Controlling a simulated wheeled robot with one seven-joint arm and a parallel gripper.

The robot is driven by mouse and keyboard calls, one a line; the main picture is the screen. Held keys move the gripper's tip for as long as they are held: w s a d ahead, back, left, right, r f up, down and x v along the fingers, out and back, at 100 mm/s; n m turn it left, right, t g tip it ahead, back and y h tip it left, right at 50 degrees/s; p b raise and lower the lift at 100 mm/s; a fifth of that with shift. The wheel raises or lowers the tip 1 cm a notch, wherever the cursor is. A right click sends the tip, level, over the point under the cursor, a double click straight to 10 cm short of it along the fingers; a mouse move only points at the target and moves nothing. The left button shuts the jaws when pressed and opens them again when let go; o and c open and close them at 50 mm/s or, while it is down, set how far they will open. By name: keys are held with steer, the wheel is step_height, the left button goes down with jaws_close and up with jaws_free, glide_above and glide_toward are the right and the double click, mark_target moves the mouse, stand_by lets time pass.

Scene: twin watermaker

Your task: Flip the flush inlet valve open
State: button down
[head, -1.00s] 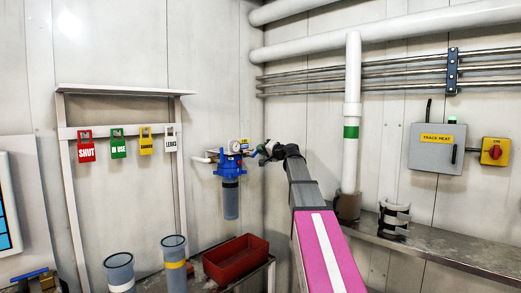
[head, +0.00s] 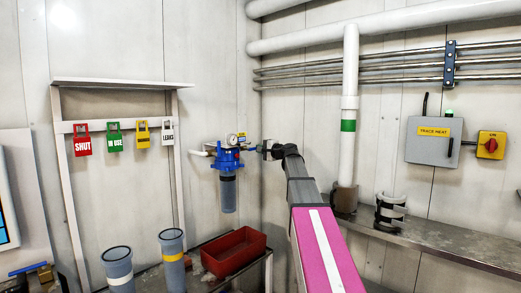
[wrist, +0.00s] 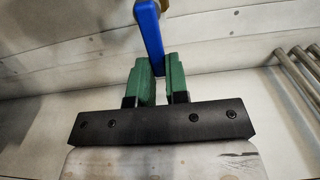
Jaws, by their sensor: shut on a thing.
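The flush inlet valve's blue lever (wrist: 150,30) runs down between the green fingers of my gripper (wrist: 161,80) in the wrist view. The gripper is shut on its lower end. A bit of brass shows at the lever's far end. In the head view, my gripper (head: 260,149) is at the right side of the blue filter head (head: 228,160), close to the back corner. The lever is small there and mostly hidden by the gripper, so its exact angle is hard to tell.
A pressure gauge (head: 232,139) sits on top of the filter head, with a grey filter bowl (head: 228,193) below. A white vertical pipe (head: 348,150) stands right of my arm. A red bin (head: 234,253) and grey cylinders (head: 173,245) are below. Coloured lockout tags (head: 114,140) hang at left.

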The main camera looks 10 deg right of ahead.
steer(key=shift+f, duration=0.1)
stand_by(0.3)
steer(key=c, duration=1.4)
jaws_free()
steer(key=v, duration=1.1)
